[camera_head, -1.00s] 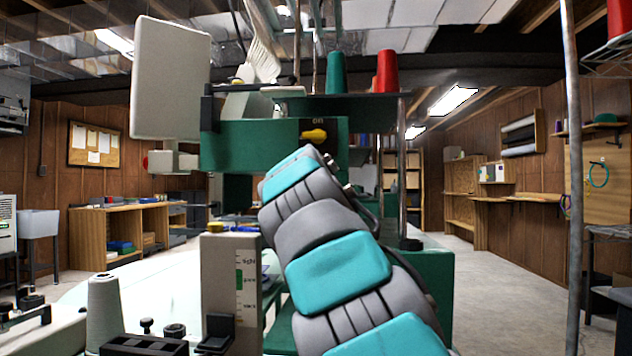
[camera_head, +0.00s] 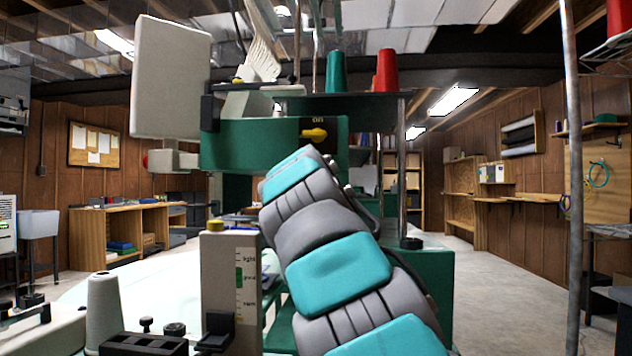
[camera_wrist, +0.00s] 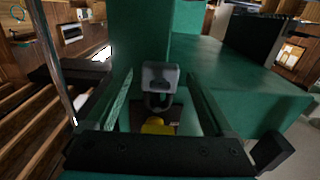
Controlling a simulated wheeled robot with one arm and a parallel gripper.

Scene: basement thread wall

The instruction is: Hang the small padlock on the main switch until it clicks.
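The small padlock (camera_wrist: 160,77) is grey and shows in the middle of the wrist view, in front of the green machine. Its shackle points toward the yellow main switch (camera_wrist: 157,126) and its curved end lies close to it. I cannot tell whether the shackle passes through the switch or is locked. My gripper (camera_wrist: 160,73) is open, with one finger on each side of the padlock and a gap at both sides. In the head view the yellow switch (camera_head: 314,134) sits under the "ON" mark; the padlock is hidden behind my arm.
The green machine housing (camera_head: 250,146) surrounds the switch. A white panel (camera_head: 170,78) stands at its left, and green (camera_head: 336,72) and red (camera_head: 386,70) thread cones stand above. A gauge block (camera_head: 217,280) is in the foreground. Open floor (camera_head: 500,300) lies at the right.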

